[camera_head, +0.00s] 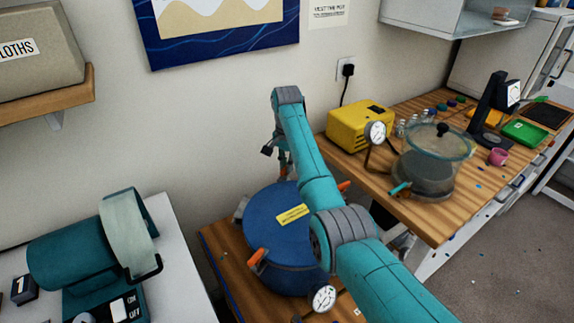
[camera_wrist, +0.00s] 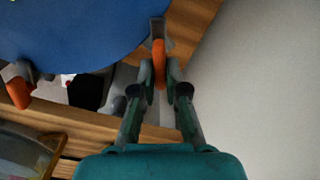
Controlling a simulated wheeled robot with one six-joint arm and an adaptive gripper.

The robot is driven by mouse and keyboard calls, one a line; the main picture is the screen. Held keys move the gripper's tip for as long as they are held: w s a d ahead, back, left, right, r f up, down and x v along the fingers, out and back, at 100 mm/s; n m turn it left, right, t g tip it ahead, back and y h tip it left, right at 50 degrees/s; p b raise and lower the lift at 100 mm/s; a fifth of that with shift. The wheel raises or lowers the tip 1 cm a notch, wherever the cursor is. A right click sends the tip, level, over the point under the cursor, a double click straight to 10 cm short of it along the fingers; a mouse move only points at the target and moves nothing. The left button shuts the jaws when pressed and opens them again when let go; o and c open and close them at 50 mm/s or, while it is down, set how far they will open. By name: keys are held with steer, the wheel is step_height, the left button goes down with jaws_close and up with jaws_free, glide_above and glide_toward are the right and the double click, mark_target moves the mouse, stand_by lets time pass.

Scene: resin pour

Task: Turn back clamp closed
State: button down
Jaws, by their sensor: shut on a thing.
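The blue pressure pot (camera_head: 274,226) stands on a wooden surface, its round lid carrying a yellow label. Its lid also shows in the wrist view (camera_wrist: 75,35). My gripper (camera_wrist: 160,80) is shut on the orange handle of the back clamp (camera_wrist: 159,60) at the lid's rim. In the head view my gripper reaches down behind the pot, and my arm hides part of the lid and the back clamp. Other orange clamps show at the front left (camera_head: 257,257) and right (camera_head: 344,185) of the pot. Another clamp handle (camera_wrist: 18,92) shows left in the wrist view.
A wall (camera_head: 225,125) rises close behind the pot. A yellow box (camera_head: 359,124) and a glass chamber (camera_head: 432,160) stand on the bench at right. A teal machine (camera_head: 75,255) stands on the white table at left. A gauge (camera_head: 323,298) sits at the pot's front.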

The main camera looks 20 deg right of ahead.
steer(key=n, duration=0.4)
steer(key=shift+w+a+n, duration=0.1)
steer(key=shift+a+n, duration=0.05)
steer(key=shift+n, duration=0.15)
steer(key=shift+a+n, duration=0.1)
steer(key=shift+n, duration=1.8)
steer(key=c, duration=1.2)
jaws_free()
steer(key=shift+r, duration=3.75)
